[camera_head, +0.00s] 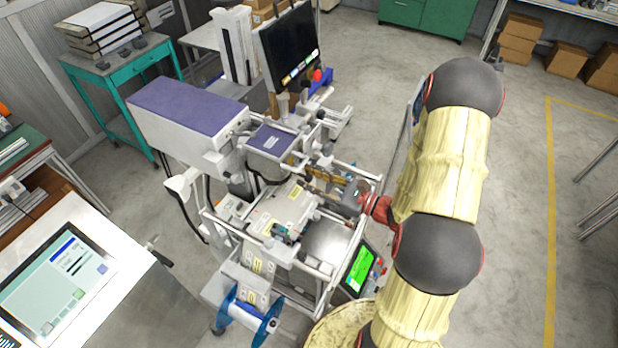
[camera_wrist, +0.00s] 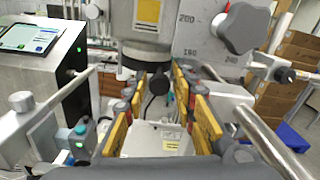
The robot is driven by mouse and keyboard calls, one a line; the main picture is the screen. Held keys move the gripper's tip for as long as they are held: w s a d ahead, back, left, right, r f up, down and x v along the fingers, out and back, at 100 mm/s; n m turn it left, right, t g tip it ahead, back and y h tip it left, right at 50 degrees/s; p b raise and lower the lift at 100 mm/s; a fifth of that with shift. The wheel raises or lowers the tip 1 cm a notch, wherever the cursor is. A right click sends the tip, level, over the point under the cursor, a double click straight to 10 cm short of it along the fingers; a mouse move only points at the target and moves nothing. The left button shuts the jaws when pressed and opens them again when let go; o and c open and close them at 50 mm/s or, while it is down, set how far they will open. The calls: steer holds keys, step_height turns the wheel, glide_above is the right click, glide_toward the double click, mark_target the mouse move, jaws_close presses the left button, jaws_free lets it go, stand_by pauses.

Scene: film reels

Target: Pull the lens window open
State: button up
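My gripper (camera_wrist: 162,96) is open in the wrist view, its yellow-padded fingers wide apart on the left and right. A black round knob (camera_wrist: 158,82) on a dark stem shows between the fingers, farther in; I cannot tell whether it touches either finger. A grey-white housing (camera_wrist: 145,52) with a yellow label stands behind the knob. I cannot tell for certain which part is the lens window; the knob may be its handle. In the head view my gripper (camera_head: 318,190) reaches into the machine from the right, above its pale bed, and its fingertips are hard to make out.
A grey plate (camera_wrist: 215,45) with numbers and a large knob (camera_wrist: 243,27) stands at the right. Metal rails (camera_wrist: 262,140) flank the gripper. In the head view, a purple-topped box (camera_head: 190,110), a monitor (camera_head: 290,48), a blue-rimmed reel (camera_head: 247,315) and a green-lit screen (camera_head: 359,268) surround the work area.

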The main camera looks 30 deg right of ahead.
steer(key=shift+w+a, duration=0.15)
steer(key=shift+c, duration=0.6)
jaws_close()
